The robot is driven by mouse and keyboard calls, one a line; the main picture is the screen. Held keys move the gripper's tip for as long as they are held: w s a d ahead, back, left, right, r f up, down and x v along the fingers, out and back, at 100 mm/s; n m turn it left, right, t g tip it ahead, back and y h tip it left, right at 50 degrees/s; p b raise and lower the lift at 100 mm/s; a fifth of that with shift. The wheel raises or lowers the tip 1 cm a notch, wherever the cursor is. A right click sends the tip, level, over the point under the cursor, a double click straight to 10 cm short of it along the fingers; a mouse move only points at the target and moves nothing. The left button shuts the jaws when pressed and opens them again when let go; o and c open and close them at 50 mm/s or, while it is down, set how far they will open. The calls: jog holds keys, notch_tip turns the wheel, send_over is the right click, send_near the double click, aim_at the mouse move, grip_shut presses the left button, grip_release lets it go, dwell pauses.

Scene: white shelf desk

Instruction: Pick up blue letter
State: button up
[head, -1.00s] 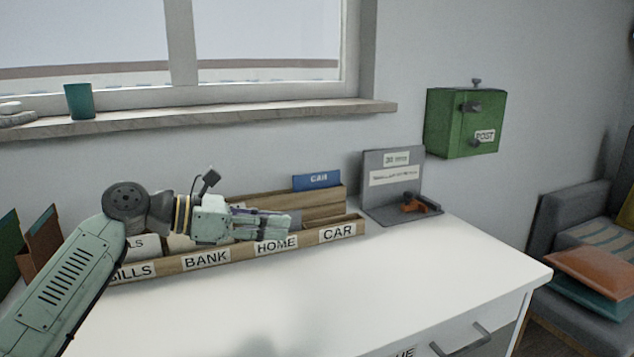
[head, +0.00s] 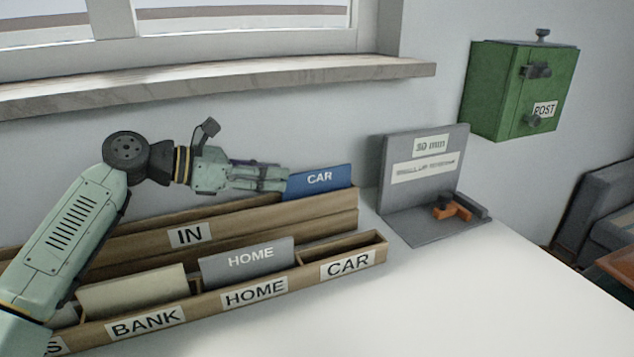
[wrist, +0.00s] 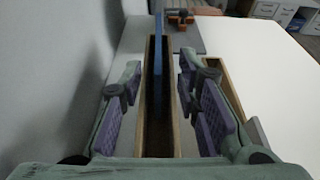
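The blue letter (head: 321,181), marked CAR, stands upright in the right end of the back wooden tray (head: 228,229), which is labelled IN. In the wrist view the blue letter (wrist: 158,62) shows edge-on inside the narrow tray slot. My gripper (head: 284,180) is at the letter's left edge in the head view. In the wrist view my gripper (wrist: 160,95) is open, with one purple-padded finger on each side of the slot. The letter lies ahead and between the lines of the fingers; I cannot tell whether its near edge is between the pads.
A front wooden rack (head: 295,290) has BANK, HOME and CAR slots. A grey HOME letter (head: 247,262) and a cream letter (head: 130,292) stand there; the CAR slot looks empty. A grey gauge stand (head: 425,165) and green post box (head: 522,90) are to the right.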

aim_at(317, 175)
jog(key=x, duration=0.4)
jog(key=shift+s+d+r+p, duration=0.1)
jog(key=shift+s+d+p, duration=0.05)
jog(key=shift+p, duration=0.2)
jog(key=p+x, duration=0.1)
jog(key=x, duration=0.4)
jog(key=shift+w+d+p, duration=0.25)
jog(key=shift+w+p, duration=0.1)
jog(key=shift+p, duration=0.05)
jog(key=shift+w+d, duration=0.1)
jog(key=shift+d, duration=0.05)
jog(key=shift+c, duration=0.2)
grip_shut()
